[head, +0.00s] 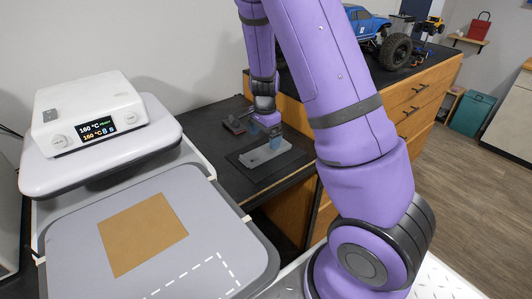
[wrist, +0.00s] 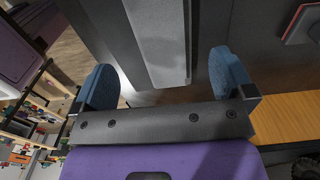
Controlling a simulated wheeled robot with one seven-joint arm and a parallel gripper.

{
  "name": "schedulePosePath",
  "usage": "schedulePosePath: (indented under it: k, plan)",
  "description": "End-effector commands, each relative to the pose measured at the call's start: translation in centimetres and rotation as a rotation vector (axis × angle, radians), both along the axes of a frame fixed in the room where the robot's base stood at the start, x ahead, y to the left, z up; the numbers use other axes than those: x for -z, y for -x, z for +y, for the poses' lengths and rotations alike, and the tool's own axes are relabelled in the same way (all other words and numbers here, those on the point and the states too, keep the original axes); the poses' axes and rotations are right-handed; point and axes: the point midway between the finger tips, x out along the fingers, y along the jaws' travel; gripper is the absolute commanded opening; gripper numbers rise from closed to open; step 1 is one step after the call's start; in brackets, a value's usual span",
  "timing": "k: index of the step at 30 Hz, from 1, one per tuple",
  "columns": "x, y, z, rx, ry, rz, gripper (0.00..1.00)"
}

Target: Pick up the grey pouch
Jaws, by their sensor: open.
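The grey pouch (head: 266,152) lies flat on a dark mat (head: 250,161) on the black low surface beyond the press. In the wrist view the long light-grey pouch (wrist: 158,40) reaches from the top edge to between the fingers. My gripper (wrist: 163,80) is open, with one blue fingertip on each side of the pouch's near end and a gap on both sides. In the head view my gripper (head: 268,128) is small, just above the pouch. Whether the fingers touch the pouch cannot be told.
A small dark-red and grey object (head: 233,124) lies left of my gripper; it also shows in the wrist view (wrist: 303,22). A wooden cabinet (head: 415,90) with a blue crawler (head: 371,25) on top stands close right. A white heat press (head: 90,112) is at left.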

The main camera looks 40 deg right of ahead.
Motion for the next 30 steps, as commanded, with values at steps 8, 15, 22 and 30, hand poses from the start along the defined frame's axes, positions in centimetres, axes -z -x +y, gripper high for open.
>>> schedulePosePath:
  k: [8,15,22,30]
  plan:
    - [2.1,-0.1,-0.5,0.001,0.000,0.003,1.00]
    - [5.2,-0.4,-0.9,0.000,0.000,0.002,1.00]
    - [5.8,-0.5,-0.9,-0.001,0.000,-0.001,1.00]
    - [5.7,-0.5,-0.9,-0.001,0.000,-0.001,0.63]
